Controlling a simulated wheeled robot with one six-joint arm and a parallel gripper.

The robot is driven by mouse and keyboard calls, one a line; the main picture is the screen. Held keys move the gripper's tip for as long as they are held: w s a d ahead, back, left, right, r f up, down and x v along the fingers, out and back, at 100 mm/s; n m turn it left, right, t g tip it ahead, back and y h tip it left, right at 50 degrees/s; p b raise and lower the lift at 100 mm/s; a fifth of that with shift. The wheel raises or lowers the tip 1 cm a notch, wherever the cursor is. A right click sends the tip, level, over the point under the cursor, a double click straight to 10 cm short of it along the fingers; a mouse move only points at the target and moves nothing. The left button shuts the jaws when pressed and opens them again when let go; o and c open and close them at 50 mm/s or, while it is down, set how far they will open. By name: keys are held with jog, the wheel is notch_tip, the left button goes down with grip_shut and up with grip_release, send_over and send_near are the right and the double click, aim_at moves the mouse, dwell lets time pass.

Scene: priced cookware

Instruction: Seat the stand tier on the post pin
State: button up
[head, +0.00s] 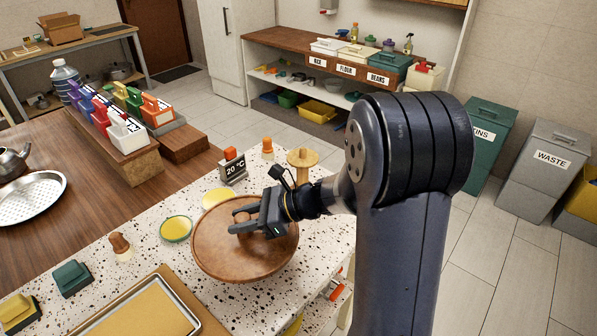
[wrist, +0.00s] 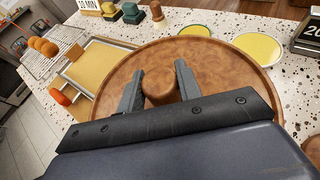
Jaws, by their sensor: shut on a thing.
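The stand tier (head: 222,262) is a wide round brown wooden disc with a raised rim. It is over the speckled counter and fills the middle of the wrist view (wrist: 215,75). A short brown knob (wrist: 160,88) rises from its centre. My gripper (head: 240,221) is shut on this knob, with one finger on each side; the fingers also show in the wrist view (wrist: 159,85). I cannot tell whether the tier is raised or resting.
A pale wooden spool-shaped piece (head: 302,158) stands behind my wrist. A timer-like display (head: 233,168), a yellow dish (head: 176,229), a yellow disc (head: 217,198) and a brown shaker (head: 121,246) are close to the tier. A tray (head: 145,308) lies in front.

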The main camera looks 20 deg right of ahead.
aim_at(289, 237)
dwell(0.7)
jog(key=shift+f, duration=4.8)
jog(key=shift+f, duration=0.1)
jog(key=shift+f, duration=0.2)
jog(key=o, duration=1.2)
jog(key=shift+d+r, duration=0.1)
jog(key=shift+r, duration=0.05)
jog(key=v, duration=0.3)
jog(key=b+v, duration=0.1)
jog(key=v, duration=0.6)
jog(key=shift+s+d+b, duration=0.2)
jog(key=shift+d+b, duration=0.1)
jog(key=shift+d, duration=0.05)
